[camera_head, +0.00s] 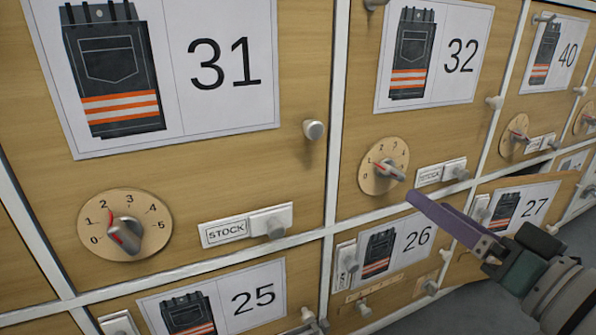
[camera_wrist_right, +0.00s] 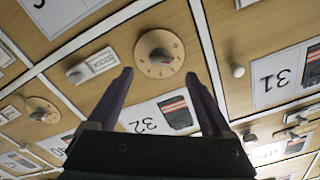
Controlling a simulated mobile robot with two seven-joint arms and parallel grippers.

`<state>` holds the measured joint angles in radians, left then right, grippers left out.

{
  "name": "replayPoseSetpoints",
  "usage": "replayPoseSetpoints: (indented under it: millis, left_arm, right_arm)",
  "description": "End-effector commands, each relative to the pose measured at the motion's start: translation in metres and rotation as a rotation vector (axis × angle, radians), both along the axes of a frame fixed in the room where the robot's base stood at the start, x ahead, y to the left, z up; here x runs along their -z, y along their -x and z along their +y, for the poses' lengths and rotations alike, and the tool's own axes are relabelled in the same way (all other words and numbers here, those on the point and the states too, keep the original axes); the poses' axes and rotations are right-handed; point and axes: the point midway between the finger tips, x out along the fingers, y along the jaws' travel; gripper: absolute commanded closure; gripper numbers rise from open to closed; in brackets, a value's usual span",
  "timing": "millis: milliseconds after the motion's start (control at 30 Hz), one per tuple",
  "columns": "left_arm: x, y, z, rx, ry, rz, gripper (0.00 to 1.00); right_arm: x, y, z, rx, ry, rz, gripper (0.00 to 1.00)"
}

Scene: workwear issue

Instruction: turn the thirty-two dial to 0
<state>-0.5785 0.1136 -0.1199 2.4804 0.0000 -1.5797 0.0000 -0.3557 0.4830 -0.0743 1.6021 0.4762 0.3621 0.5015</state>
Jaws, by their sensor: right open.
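The thirty-two dial (camera_head: 367,184) is a round wooden disc below the 32 picture label (camera_head: 460,75). Its grey knob (camera_head: 393,173) is elongated and slants from upper left to lower right, with some red at its upper left. I cannot read its exact setting. My right gripper (camera_head: 412,195) is open and empty, its purple finger just below and right of the dial. In the right wrist view, the dial (camera_wrist_right: 143,66) and its knob (camera_wrist_right: 160,55) appear upside down, beyond and between the two spread fingertips (camera_wrist_right: 158,75). My left gripper is out of view.
A STOCK slider (camera_head: 442,172) sits right of the dial. A round door knob (camera_head: 314,129) and the thirty-one dial (camera_head: 124,225) are to the left. Door 27 (camera_head: 520,208) behind my right gripper looks ajar. White strips divide the doors.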

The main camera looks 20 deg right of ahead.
Motion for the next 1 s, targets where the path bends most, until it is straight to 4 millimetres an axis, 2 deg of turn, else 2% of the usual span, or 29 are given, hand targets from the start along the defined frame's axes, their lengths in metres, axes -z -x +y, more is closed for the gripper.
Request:
replayPoseSetpoints:
  millis: [33,200,433,600,833,1000]
  left_arm:
    - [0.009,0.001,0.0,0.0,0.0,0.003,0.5]
    - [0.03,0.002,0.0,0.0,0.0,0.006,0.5]
    - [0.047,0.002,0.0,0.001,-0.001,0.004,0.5]
    - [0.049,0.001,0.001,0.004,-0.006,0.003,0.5]
    - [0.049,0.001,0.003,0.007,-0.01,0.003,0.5]
    - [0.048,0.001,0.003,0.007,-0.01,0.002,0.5]
  right_arm:
    - [0.002,-0.01,0.001,0.0,-0.001,-0.007,0.16]
    - [0.004,-0.044,0.004,0.0,-0.001,-0.007,0.16]
    - [0.002,-0.076,0.007,-0.001,0.0,-0.003,0.16]
    - [0.0,-0.083,0.007,-0.001,0.0,0.001,0.16]
    - [-0.001,-0.083,0.007,-0.001,0.0,0.002,0.17]
    - [0.0,-0.083,0.007,0.0,0.001,0.001,0.36]
